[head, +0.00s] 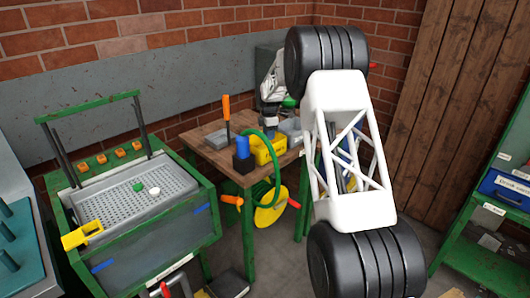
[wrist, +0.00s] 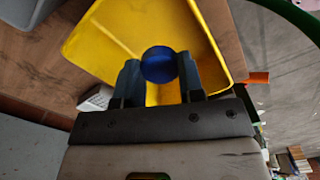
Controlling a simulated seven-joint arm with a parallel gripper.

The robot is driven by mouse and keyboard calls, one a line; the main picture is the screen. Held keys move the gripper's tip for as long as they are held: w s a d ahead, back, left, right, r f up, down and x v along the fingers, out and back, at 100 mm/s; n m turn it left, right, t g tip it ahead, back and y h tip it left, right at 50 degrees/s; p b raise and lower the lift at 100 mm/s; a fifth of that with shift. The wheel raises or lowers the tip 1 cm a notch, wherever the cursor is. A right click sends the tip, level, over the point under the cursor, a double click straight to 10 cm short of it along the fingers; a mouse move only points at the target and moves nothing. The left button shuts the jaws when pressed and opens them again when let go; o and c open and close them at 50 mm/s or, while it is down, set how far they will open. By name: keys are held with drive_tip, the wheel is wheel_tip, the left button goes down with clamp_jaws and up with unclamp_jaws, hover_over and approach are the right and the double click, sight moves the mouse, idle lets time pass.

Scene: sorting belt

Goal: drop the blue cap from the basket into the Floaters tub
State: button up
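In the wrist view, my gripper (wrist: 160,72) has its two dark fingers closed against the sides of a round blue cap (wrist: 159,64). The cap is at the fingertips, over the open yellow tub (wrist: 100,45). In the head view, my gripper (head: 270,122) points down just above the yellow tub (head: 264,152) on the wooden table; the cap cannot be made out there. The perforated grey basket (head: 110,207) stands at the left, with a green cap (head: 138,187) and a white cap (head: 154,191) in it. No readable label shows on the yellow tub.
Grey tubs (head: 217,139) flank the yellow tub on the table. A black holder with a blue piece (head: 243,150) and an orange-handled tool (head: 227,108) stand near its left. A green hose loop (head: 275,165) curves beside the tub. A blue bin (head: 505,189) sits on the right shelf.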

drive_tip(key=o, duration=0.5)
drive_tip(key=shift+r, duration=0.1)
drive_tip(key=shift+r, duration=3.8)
